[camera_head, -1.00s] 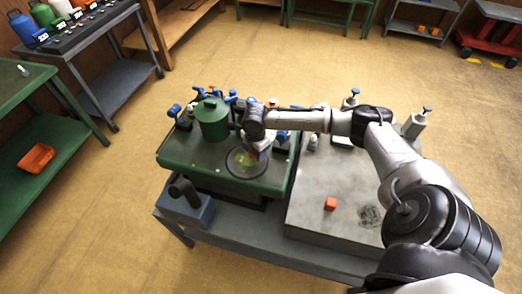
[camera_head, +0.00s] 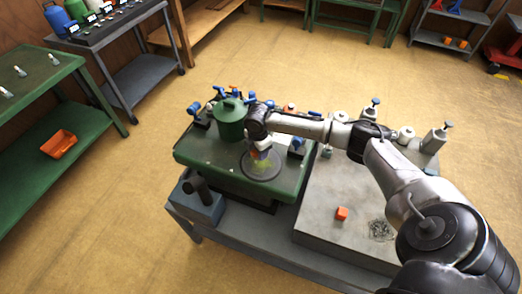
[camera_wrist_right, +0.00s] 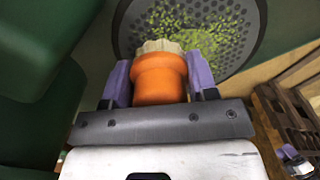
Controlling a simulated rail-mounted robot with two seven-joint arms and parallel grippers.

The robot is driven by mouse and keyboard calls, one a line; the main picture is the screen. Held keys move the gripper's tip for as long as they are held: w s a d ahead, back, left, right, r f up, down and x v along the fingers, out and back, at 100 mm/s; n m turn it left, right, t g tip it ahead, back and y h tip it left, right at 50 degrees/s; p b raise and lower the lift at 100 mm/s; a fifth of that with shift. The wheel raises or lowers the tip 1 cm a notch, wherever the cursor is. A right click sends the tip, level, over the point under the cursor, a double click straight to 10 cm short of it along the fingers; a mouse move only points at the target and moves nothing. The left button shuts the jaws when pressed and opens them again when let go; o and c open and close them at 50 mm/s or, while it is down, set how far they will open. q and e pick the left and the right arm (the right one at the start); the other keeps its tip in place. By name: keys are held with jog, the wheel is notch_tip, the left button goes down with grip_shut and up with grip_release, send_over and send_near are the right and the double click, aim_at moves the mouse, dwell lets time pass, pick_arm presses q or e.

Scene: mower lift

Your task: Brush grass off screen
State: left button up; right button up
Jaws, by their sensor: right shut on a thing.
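In the head view the screen (camera_head: 262,167) lies at the front of a green housing (camera_head: 210,157). My right gripper (camera_wrist_right: 160,82) has its purple fingers shut on the orange handle of a brush (camera_wrist_right: 158,78). The brush's cream bristles point to the screen's near left part; I cannot tell if they touch. My right gripper (camera_head: 262,148) is just above the screen in the head view. My left gripper is not in view.
A green tank (camera_head: 230,122) stands left of my right gripper. Several blue-handled parts line the housing's back. A grey plate (camera_head: 330,195) on the right holds an orange cube (camera_head: 341,214) and a dark wire tangle (camera_head: 380,230). A green shelf (camera_head: 60,90) stands far left.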

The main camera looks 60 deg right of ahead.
aim_at(267, 164)
jog(key=shift+w+a, duration=0.15)
jog(key=shift+w, duration=0.6)
jog(key=shift+w+a+f, duration=0.1)
jog(key=shift+w+a, duration=0.05)
jog(key=shift+w, duration=0.35)
jog(key=shift+w+a+f, duration=0.1)
jog(key=shift+w, duration=0.35)
jog(key=shift+a+r, duration=0.1)
